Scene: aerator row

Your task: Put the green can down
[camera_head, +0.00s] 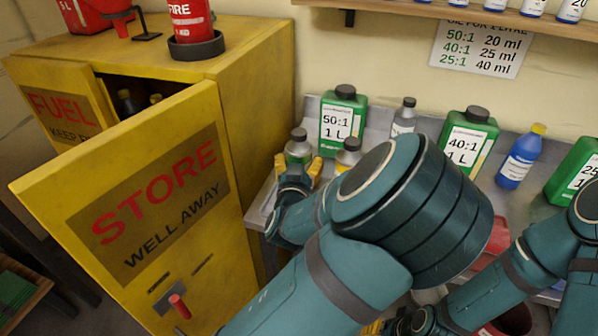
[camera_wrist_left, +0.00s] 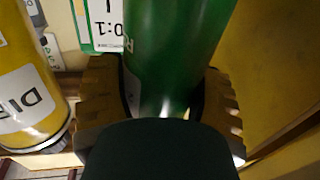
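The green can (camera_head: 299,147), with a grey cap and a pale label, is at the left end of the metal counter, in front of the 50:1 jug. My left gripper (camera_head: 298,168) has its yellow fingers on both sides of it. In the left wrist view the green can (camera_wrist_left: 175,60) fills the space between the fingers (camera_wrist_left: 165,105), which appear to press on it. Its base is hidden, so I cannot tell whether it touches the counter. My right gripper (camera_head: 400,324) is low at the bottom edge, mostly cut off; its fingers are unclear.
A yellow can (camera_head: 348,154) stands close right of the green can. Green jugs marked 50:1 (camera_head: 342,122) and 40:1 (camera_head: 468,138), a grey bottle (camera_head: 404,117) and a blue bottle (camera_head: 520,158) line the counter (camera_head: 262,192). The yellow cabinet's open door (camera_head: 140,200) is at left.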

